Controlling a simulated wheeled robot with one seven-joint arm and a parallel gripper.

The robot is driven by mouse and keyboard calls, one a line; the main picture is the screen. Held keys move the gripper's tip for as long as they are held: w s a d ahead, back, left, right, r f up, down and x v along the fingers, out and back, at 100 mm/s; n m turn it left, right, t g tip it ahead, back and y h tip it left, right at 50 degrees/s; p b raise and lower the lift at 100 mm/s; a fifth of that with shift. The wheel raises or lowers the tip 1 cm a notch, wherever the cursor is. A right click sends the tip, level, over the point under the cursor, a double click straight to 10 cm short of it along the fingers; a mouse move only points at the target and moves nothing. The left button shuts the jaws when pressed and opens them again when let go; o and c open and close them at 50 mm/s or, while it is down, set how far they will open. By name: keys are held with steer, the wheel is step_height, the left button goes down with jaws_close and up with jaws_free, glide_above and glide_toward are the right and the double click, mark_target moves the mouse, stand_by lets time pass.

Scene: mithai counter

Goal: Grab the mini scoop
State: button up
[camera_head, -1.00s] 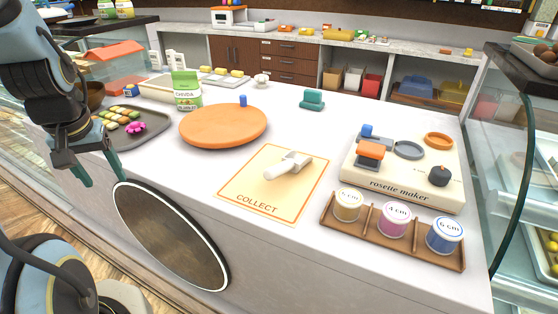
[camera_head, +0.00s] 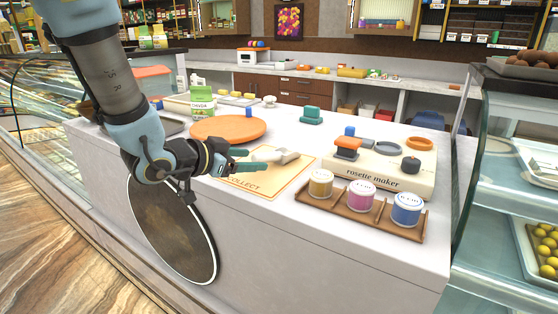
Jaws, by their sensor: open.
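The mini scoop (camera_head: 277,156) is white and lies on the cream COLLECT mat (camera_head: 291,179) on the white counter. Its handle end is partly hidden behind my gripper. My gripper (camera_head: 258,161) is open, with two teal fingers pointing right toward the scoop. One finger is near the far side of the handle and the other crosses the mat on the near side. I cannot tell whether either finger touches the scoop.
An orange round board (camera_head: 228,131) lies behind my gripper. The rosette maker (camera_head: 380,168) and a wooden rack (camera_head: 340,203) with three labelled jars stand to the right. A glass case borders the right.

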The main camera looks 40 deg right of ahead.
mark_target(270, 156)
steer(key=x, duration=0.3)
steer(key=p+x, duration=0.1)
steer(key=x, duration=0.2)
steer(key=p+x, duration=0.1)
steer(key=shift+w+d+r+p, duration=0.2)
steer(key=shift+d+r+p, duration=0.1)
steer(key=shift+d, duration=0.05)
steer(key=shift+w+d+f, duration=0.1)
steer(key=shift+d+f, duration=0.1)
steer(key=shift+d, duration=0.15)
jaws_close()
